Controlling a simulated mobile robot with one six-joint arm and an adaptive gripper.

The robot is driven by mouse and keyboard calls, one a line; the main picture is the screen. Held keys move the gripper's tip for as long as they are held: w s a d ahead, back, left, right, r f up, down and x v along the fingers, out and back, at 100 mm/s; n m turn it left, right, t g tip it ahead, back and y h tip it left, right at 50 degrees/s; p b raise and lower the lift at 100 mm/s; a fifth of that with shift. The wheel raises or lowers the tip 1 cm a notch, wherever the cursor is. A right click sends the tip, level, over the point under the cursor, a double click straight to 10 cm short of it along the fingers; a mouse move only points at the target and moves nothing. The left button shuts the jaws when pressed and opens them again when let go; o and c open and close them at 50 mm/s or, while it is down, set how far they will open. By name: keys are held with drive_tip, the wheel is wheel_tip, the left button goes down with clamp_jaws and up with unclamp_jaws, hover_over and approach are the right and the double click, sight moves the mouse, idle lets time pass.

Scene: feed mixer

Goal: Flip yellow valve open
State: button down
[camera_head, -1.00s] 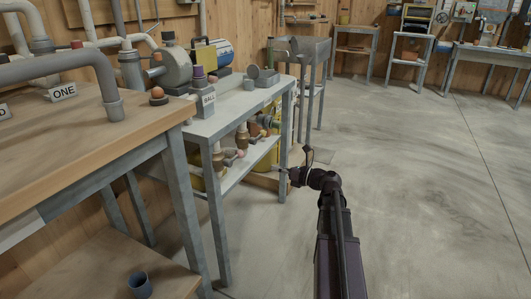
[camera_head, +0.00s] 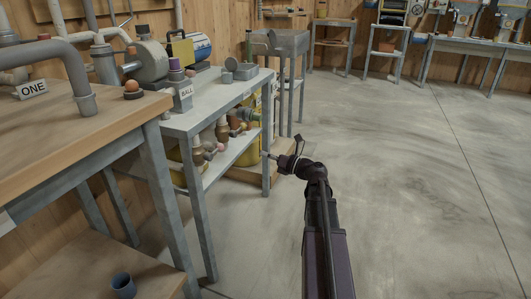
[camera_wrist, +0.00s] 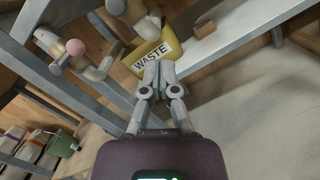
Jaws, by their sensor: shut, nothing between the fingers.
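I cannot pick out a yellow valve for certain in either view. Pipe fittings with coloured ball knobs (camera_head: 212,148) sit on the lower shelf of the grey metal table, left of my gripper. In the wrist view a pink ball knob (camera_wrist: 75,47) on a brass-coloured fitting shows at upper left. My gripper (camera_head: 268,155) is just by the table's front right leg. In the wrist view its fingertips (camera_wrist: 158,66) are together and empty. They point at a yellow bin labelled WASTE (camera_wrist: 150,50), overlapping its lower part; I cannot tell whether they touch.
The grey table's top (camera_head: 228,95) carries a BALL sign (camera_head: 186,92) and small grey parts. A wooden bench (camera_head: 80,145) stands at left. Table legs and rails are close to my gripper. The concrete floor (camera_head: 400,170) at right is clear.

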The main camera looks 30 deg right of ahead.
sight(238, 130)
drive_tip(key=w+a+r+p, duration=0.3)
drive_tip(key=w+r+p, duration=0.1)
drive_tip(key=w, duration=0.4)
drive_tip(key=shift+w+r, duration=0.15)
drive_tip(key=shift+w, duration=0.2)
drive_tip(key=shift+a, duration=0.1)
idle(0.5)
